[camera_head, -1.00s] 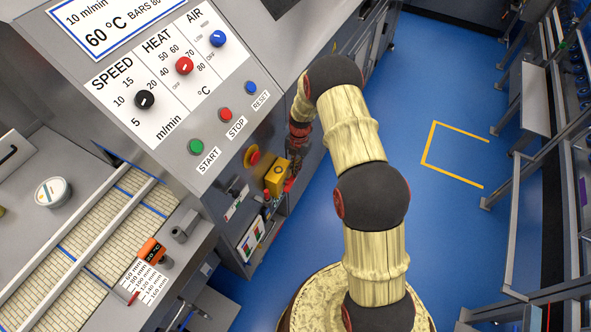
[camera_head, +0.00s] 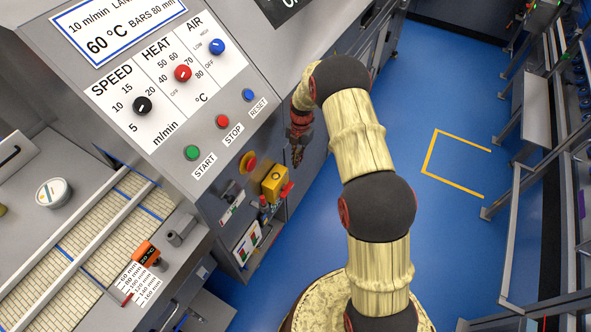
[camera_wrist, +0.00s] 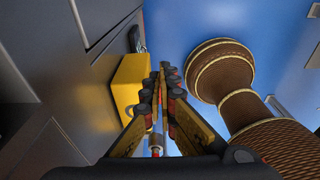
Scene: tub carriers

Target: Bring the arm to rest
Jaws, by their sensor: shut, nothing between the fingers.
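My gripper (camera_head: 298,156) hangs at the end of my arm beside the machine's front panel, pointing down. In the wrist view my gripper (camera_wrist: 160,75) has its fingers together with nothing between them. In the head view it is above and to the right of a yellow switch box (camera_head: 275,182) with a red handle. In the wrist view the yellow box (camera_wrist: 130,85) is left of the fingers. My arm is bent, its elbow high, and reaches over from the bottom of the head view.
The machine panel (camera_head: 165,90) carries knobs and buttons. A red emergency stop (camera_head: 248,162) sits left of the gripper. Blue floor (camera_head: 420,90) is open at right, with metal racks (camera_head: 530,100) at the edge.

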